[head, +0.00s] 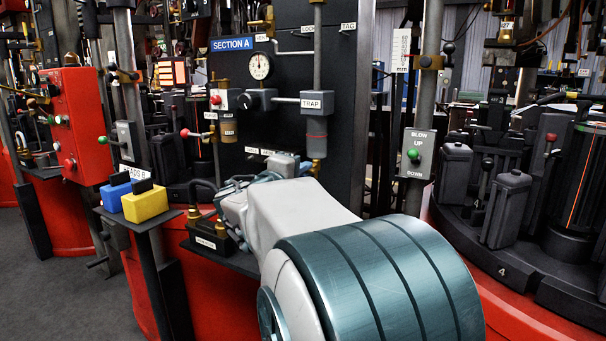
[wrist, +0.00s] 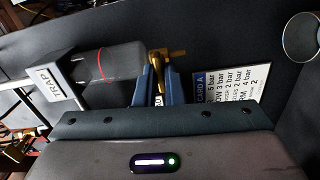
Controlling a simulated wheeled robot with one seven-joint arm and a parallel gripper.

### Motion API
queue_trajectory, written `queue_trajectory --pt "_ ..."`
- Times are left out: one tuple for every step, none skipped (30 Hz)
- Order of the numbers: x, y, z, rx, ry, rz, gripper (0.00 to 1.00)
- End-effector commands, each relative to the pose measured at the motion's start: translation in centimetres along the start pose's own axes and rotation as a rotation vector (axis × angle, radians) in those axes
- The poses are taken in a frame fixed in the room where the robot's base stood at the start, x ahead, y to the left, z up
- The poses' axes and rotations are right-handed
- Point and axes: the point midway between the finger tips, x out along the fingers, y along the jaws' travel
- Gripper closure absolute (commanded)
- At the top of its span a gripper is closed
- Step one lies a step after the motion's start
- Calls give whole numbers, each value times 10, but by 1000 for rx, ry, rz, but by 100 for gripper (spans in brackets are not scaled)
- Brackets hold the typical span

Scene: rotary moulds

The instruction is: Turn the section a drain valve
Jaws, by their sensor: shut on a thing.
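The section A drain valve is a small brass fitting with a side lever (wrist: 173,53), under the clear trap bowl (wrist: 108,68) with its red line. My gripper (wrist: 159,76) has its two blue fingers shut on the brass valve in the wrist view. In the head view, the trap (head: 316,124) hangs on the dark panel below a TRAP label, and a bit of brass (head: 316,167) shows under it. My arm hides most of the gripper's contact there.
The SECTION A sign (head: 232,44) and a pressure gauge (head: 260,66) are above left. A white pressure card (wrist: 232,84) is right of the valve. A BLOW box (head: 416,154) is at right.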

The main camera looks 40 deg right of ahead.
Motion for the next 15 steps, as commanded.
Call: queue_trajectory --pt "0 0 0 2 0 0 100" --pt "0 0 0 2 0 0 100" --pt "0 0 0 2 0 0 100" --pt "0 0 0 2 0 0 83" --pt "0 0 0 1 0 0 75" --pt "0 0 0 1 0 0 71" --pt "0 0 0 1 0 0 71" --pt "0 0 0 1 0 0 71" --pt "0 0 0 1 0 0 71" --pt "0 0 0 0 0 1 71" --pt "0 0 0 0 0 1 71" --pt "0 0 0 0 0 1 71" --pt "0 0 0 0 0 1 71" --pt "0 0 0 0 0 1 71" --pt "-2 0 0 0 0 1 71"
